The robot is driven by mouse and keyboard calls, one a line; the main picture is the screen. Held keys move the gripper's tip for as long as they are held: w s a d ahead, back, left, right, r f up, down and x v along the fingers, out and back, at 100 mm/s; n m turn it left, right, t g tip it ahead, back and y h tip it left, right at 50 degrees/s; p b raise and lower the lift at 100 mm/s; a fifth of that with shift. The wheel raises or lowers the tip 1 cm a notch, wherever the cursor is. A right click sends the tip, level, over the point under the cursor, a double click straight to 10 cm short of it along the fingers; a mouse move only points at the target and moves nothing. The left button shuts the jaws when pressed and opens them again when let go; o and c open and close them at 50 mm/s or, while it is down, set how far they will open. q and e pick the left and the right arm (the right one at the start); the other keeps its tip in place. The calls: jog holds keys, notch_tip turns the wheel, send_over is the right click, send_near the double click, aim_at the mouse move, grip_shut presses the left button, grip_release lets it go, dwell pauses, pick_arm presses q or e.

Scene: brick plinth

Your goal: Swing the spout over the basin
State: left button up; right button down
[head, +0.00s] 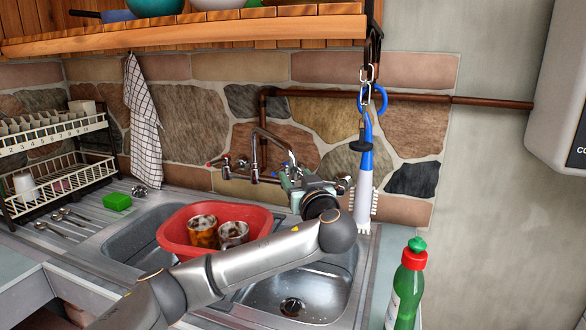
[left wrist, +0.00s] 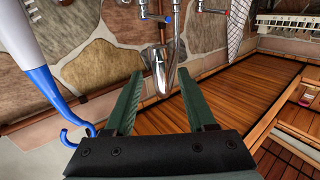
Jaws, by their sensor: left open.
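The metal spout (head: 256,140) rises from the wall tap (head: 240,170) and curves over to the right, its end close behind my left gripper. My left gripper (head: 288,176) is in front of the wall, above the sink. In the left wrist view the spout (left wrist: 158,68) lies ahead, between the lines of the two green fingers of my left gripper (left wrist: 163,84). The fingers are apart and open; I cannot tell whether either touches the spout. The right steel basin (head: 330,285) is below, partly hidden by my left arm. The left basin (head: 125,240) holds a red tub (head: 170,238).
Two mugs (head: 202,232) stand in the tub. A blue-and-white brush (head: 366,170) hangs right of my gripper; it also shows in the wrist view (left wrist: 38,80). A green bottle (head: 408,285) stands at right. A wooden shelf (head: 200,30) overhangs the wall; a dish rack (head: 50,170) stands left.

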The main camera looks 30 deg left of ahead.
aim_at(294, 174)
pick_arm(q)
jog(key=shift+x, duration=1.75)
grip_shut()
